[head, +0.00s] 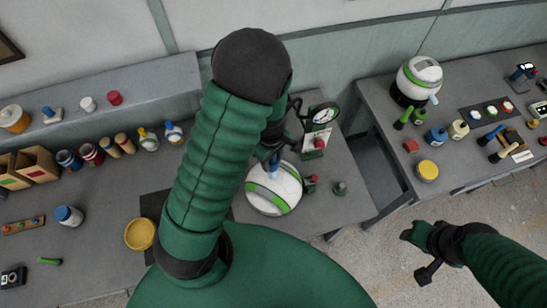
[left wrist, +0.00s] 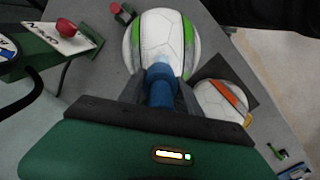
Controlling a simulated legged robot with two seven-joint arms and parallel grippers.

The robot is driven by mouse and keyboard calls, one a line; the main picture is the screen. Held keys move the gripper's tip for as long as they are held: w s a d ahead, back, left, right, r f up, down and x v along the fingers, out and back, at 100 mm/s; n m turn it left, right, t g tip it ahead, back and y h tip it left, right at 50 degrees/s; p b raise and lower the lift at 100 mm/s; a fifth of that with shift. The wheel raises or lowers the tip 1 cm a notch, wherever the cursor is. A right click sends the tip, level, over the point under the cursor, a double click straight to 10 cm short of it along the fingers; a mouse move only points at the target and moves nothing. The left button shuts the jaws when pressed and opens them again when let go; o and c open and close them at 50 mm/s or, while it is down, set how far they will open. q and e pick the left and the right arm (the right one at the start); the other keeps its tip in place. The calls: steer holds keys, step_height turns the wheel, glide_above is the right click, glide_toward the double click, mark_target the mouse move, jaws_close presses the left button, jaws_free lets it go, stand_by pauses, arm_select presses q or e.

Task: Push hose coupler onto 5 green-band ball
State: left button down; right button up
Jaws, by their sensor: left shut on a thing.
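The white ball with green bands (head: 262,200) sits on the middle table in the head view and fills the top of the left wrist view (left wrist: 188,38). My left gripper (head: 275,160) is shut on the blue hose coupler (left wrist: 160,82), above the ball. The coupler's front end overlaps the ball in the left wrist view; I cannot tell whether it is seated on it. My green arm hides part of the scene around the gripper in the head view. My right gripper (head: 408,235) hangs empty over the floor at the right; its jaw opening is unclear.
A panel with a red knob (left wrist: 66,28) and a dial (head: 323,115) stand beside the ball. An orange-band ball (left wrist: 212,100) lies nearby in the left wrist view. Another white-green ball (head: 420,75) stands on the right table. A yellow bowl (head: 140,234) is on the left table.

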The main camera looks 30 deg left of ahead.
arm_select(q)
steer(key=shift+s+a+f, duration=0.1)
steer(key=shift+s+f, duration=0.15)
steer(key=shift+f, duration=0.3)
steer(key=shift+s+b, duration=0.15)
steer(key=shift+b, duration=0.15)
steer(key=shift+d, duration=0.2)
steer(key=shift+w+d, duration=0.35)
steer(key=shift+d, duration=0.05)
steer(key=shift+s+a, duration=0.4)
steer(key=shift+a, duration=0.2)
arm_select(e)
steer(key=shift+s+f, duration=0.35)
steer(key=shift+f, duration=0.2)
arm_select(q)
steer(key=shift+w+d, duration=0.1)
steer(key=shift+d, duration=0.15)
arm_select(e)
steer(key=shift+w+d, duration=0.1)
steer(key=shift+d, duration=0.25)
arm_select(q)
steer(key=shift+d, duration=0.15)
arm_select(e)
steer(key=shift+r, duration=0.15)
arm_select(q)
steer(key=shift+w, duration=0.1)
arm_select(e)
steer(key=shift+a, duration=0.15)
